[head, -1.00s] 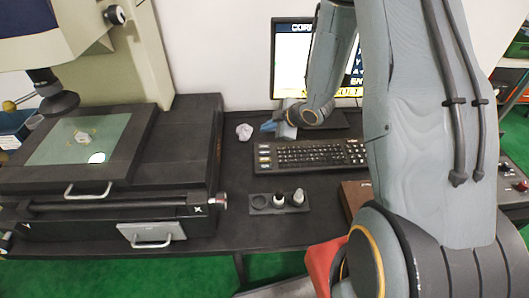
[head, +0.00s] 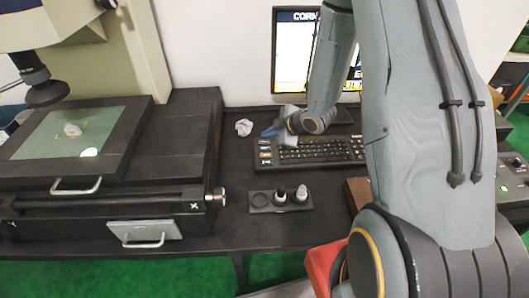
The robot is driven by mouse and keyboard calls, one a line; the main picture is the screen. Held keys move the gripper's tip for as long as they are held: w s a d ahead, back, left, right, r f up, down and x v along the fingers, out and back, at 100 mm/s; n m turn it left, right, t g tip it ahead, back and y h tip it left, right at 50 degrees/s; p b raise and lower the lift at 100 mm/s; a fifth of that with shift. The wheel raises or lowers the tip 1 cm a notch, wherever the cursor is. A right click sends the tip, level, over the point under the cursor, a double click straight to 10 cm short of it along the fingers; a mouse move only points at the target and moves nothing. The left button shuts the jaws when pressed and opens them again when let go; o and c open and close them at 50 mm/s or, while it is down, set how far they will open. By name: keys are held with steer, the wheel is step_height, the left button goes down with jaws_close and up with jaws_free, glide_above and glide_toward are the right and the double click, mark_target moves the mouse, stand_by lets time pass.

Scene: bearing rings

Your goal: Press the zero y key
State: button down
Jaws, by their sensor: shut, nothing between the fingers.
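The black keyboard (head: 310,153) lies on the dark bench in front of the monitor. At its left end is a column of wider, light-marked keys (head: 265,153); their labels are too small to read, so I cannot tell which is the zero y key. My gripper (head: 268,133) is shut and empty. It is over the top left part of the keyboard, near the upper keys of that column. I cannot tell whether its tip touches a key. My wrist hides part of the keyboard's back edge.
The monitor (head: 291,60) stands behind the keyboard, partly hidden by my arm. A crumpled white ball (head: 243,127) lies left of the gripper. A black holder (head: 261,206) with two small bottles sits in front. The measuring machine's stage (head: 125,165) fills the left side.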

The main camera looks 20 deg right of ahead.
mark_target(260, 146)
steer(key=shift+f+b, duration=0.7)
steer(key=shift+f, duration=0.75)
stand_by(0.9)
steer(key=shift+f, duration=0.4)
steer(key=shift+f+b, duration=0.3)
steer(key=shift+b, duration=0.15)
stand_by(0.4)
stand_by(0.3)
steer(key=shift+r+p, duration=0.65)
steer(key=shift+r, duration=0.1)
steer(key=shift+r+p, duration=2)
steer(key=shift+r, duration=0.5)
